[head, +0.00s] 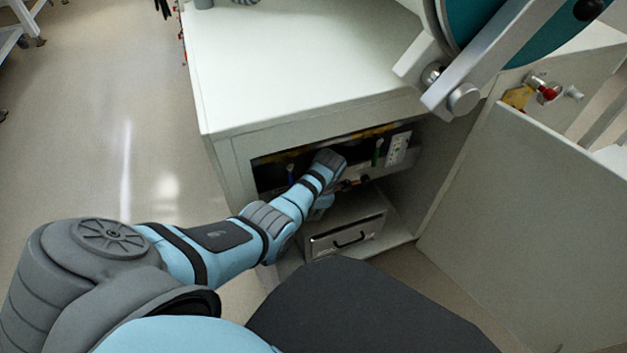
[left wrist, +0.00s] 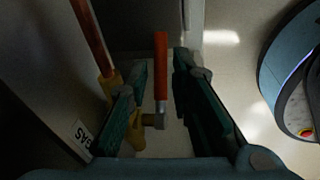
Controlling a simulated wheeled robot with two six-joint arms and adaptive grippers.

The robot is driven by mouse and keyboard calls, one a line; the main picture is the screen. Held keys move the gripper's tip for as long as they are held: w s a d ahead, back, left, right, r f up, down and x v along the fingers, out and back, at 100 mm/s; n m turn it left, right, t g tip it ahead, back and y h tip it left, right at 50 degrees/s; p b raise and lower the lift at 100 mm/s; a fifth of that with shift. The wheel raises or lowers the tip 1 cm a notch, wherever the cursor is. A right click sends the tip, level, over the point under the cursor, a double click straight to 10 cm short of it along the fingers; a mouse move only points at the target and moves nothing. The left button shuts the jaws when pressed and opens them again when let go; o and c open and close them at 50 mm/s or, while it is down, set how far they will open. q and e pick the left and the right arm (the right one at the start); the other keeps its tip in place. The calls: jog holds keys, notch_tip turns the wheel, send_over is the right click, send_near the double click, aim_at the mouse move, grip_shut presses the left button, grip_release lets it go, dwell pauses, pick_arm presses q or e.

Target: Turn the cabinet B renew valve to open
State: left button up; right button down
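My left arm reaches into the open front of a white cabinet. My left gripper (head: 350,184) shows small and partly hidden by the arm's wrist in the head view. In the left wrist view my left gripper (left wrist: 163,68) is open, with an orange-red valve handle (left wrist: 160,66) between its two dark fingers and visible gaps beside it. The handle joins a metal and yellow valve body (left wrist: 152,121). A second orange handle (left wrist: 90,38) slants to the left of the fingers. No label naming the renew valve is readable. My right gripper is not in view.
A grey drawer box (head: 346,235) sits below. An open door (head: 535,215) stands at right. A small label (left wrist: 82,137) shows in the wrist view.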

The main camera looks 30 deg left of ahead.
pick_arm(q)
jog(key=v, duration=0.5)
